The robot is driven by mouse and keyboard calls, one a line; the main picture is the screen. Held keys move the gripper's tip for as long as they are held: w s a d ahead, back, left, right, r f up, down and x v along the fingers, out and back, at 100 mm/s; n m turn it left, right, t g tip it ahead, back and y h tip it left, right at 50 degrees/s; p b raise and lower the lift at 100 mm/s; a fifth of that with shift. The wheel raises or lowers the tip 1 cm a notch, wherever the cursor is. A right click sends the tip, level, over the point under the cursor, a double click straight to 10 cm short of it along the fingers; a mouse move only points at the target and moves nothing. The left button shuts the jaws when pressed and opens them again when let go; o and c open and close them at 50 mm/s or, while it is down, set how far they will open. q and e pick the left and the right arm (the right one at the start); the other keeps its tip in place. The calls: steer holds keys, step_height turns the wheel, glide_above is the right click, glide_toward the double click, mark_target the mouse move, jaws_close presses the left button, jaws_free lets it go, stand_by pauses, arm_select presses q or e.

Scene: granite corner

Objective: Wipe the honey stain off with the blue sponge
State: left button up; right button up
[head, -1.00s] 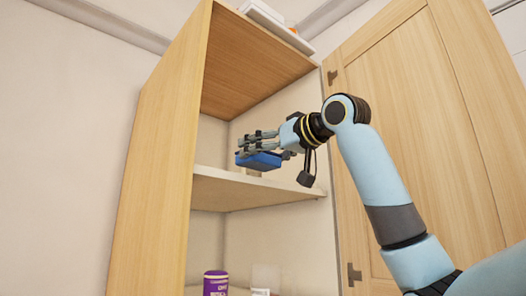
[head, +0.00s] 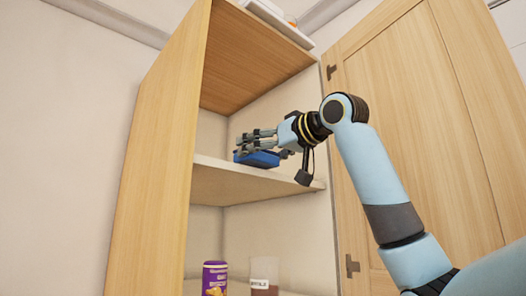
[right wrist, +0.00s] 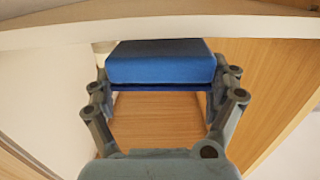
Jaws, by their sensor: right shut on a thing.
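The blue sponge (head: 258,159) is held in my right gripper (head: 262,142), inside the open cabinet just above the middle shelf (head: 235,186). In the right wrist view the sponge (right wrist: 160,64) sits between the two fingers of the right gripper (right wrist: 160,88), which are closed on its sides. Its upper edge there meets the pale shelf edge (right wrist: 250,27). I cannot tell whether the sponge touches the shelf. No honey stain shows; the shelf's top is mostly hidden from this low angle. My left gripper is not in view.
The cabinet's left side wall (head: 160,150) and open wooden door (head: 430,110) flank the arm. A purple canister (head: 215,278) and a clear jar with brown contents (head: 264,275) stand in the lower compartment. A white item (head: 262,12) lies on top.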

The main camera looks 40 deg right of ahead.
steer(key=shift+f+b, duration=0.3)
steer(key=shift+f, duration=0.25)
